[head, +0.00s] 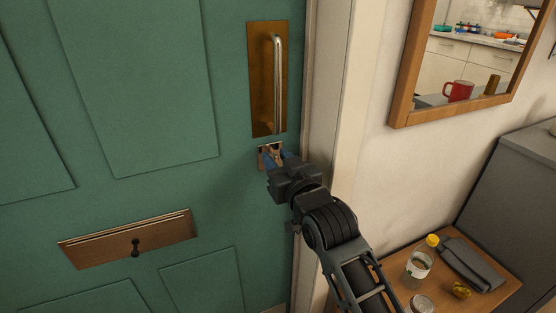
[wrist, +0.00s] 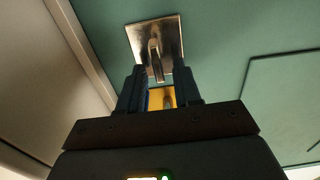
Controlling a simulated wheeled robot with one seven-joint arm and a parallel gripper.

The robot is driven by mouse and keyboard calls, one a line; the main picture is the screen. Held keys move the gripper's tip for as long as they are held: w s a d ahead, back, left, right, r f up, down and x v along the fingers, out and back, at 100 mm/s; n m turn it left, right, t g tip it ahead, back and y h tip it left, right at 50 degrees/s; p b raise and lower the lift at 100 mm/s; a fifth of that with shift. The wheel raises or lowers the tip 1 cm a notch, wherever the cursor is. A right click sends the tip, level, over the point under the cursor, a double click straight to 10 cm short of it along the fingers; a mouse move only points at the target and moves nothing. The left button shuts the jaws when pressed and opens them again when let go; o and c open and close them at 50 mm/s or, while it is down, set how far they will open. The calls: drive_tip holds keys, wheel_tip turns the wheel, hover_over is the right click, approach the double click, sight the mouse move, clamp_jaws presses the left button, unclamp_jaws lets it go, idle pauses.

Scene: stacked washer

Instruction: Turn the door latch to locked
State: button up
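The door latch (head: 266,149) is a small metal plate with a turn piece, on the green door below the pull handle. In the wrist view the latch plate (wrist: 141,36) is at the top centre, and its turn piece (wrist: 154,58) sticks out, running nearly upright in the picture.
A brass plate (head: 258,90) with a pull handle (head: 277,85) is just above the latch. The door frame (head: 325,110) is close on the right. A mirror (head: 405,95) hangs beyond, above a small wooden table (head: 487,295) holding a bottle (head: 420,265). A brass letter plate (head: 105,247) is lower left.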

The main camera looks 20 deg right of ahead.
clamp_jaws()
drive_tip(key=shift+n, duration=0.3)
drive_tip(key=shift+a+f+n+p, duration=0.25)
drive_tip(key=shift+n+p, duration=1.05)
drive_tip(key=shift+n, duration=1.55)
drive_tip(key=shift+a+f+n+p, duration=0.3)
drive_tip(key=shift+n+p, duration=0.95)
drive_tip(key=shift+n, duration=1.65)
drive_tip(key=shift+a+f+n+p, duration=0.25)
drive_tip(key=shift+n+p, duration=1.05)
drive_tip(key=shift+n, duration=1.55)
drive_tip(key=shift+f, duration=0.1)
drive_tip(key=shift+o, duration=0.7)
unclamp_jaws()
